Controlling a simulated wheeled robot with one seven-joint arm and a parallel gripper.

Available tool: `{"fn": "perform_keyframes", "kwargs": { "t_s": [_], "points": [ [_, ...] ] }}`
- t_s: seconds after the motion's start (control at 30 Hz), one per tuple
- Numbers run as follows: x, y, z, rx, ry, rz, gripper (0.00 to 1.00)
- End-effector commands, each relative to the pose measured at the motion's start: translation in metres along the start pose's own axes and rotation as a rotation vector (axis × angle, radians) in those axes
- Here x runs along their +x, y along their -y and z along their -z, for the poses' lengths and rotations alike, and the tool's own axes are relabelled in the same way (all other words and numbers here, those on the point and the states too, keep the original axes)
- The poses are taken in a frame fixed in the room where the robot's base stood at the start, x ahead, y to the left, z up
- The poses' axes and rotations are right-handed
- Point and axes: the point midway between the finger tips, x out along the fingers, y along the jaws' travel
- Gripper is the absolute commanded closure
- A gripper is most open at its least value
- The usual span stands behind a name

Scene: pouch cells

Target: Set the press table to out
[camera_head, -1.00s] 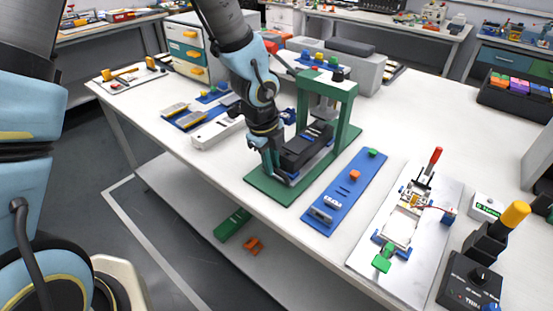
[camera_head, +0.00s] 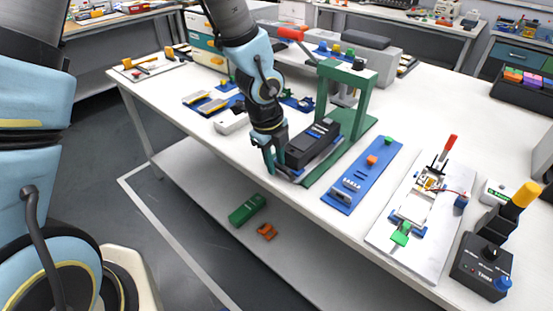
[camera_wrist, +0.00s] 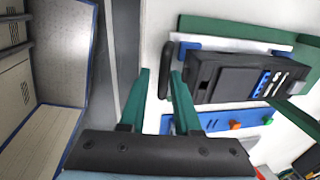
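The press is a green arch frame (camera_head: 365,95) on a green base, standing on the white bench. Its table, a black block (camera_head: 313,143) on a pale slide, sits forward of the arch at the bench's front edge. It also shows in the wrist view (camera_wrist: 220,85), with a dark upright handle (camera_wrist: 167,70) on its near end. My gripper (camera_head: 275,172) is at that end, its green fingers (camera_wrist: 160,75) apart, with the handle beside or partly behind the right fingertip. Whether a finger touches the handle I cannot tell.
A blue strip (camera_head: 365,175) with small orange and green parts lies right of the press. Further right are a pale fixture plate (camera_head: 420,225) and a black control box (camera_head: 480,265).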

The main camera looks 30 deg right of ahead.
Motion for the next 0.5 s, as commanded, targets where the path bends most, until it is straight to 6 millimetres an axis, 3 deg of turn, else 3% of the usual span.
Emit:
{"fn": "perform_keyframes", "kwargs": {
  "t_s": [0.03,0.2,0.5],
  "points": [
    [0.0001,-0.0018,0.0003,0.0,0.0,-0.004,0.72],
    [0.0001,-0.0005,0.0001,0.0,0.0,-0.001,0.53],
    [-0.0032,0.0011,-0.0005,-0.001,0.0,0.003,0.53]
  ]
}}
